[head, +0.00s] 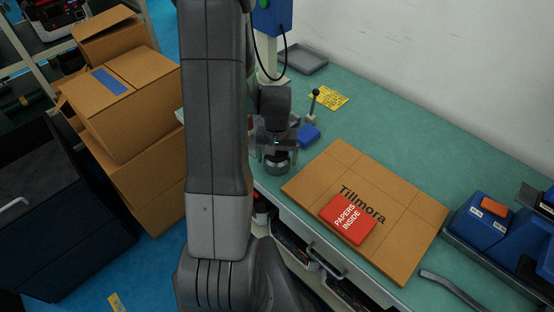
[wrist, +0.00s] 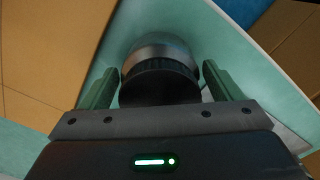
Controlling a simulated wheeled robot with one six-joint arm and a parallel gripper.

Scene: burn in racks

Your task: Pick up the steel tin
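The steel tin (wrist: 160,52) has a shiny metal body and a black ribbed part facing the wrist camera. In the head view the tin (head: 278,167) stands on the green bench near its front edge, just below my gripper (head: 277,154). In the wrist view my gripper (wrist: 160,78) is open, with one green-padded finger on each side of the tin. Narrow gaps seem to show between the fingers and the tin. Part of the tin is hidden behind its black part and the gripper body.
A flat cardboard box (head: 410,225) with a red "PAPERS INSIDE" packet (head: 348,219) lies right of the tin. A blue block (head: 309,135), a small lever (head: 312,106) and a yellow card (head: 328,97) are behind it. Blue bins (head: 480,226) stand far right. Stacked cartons (head: 150,190) stand left.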

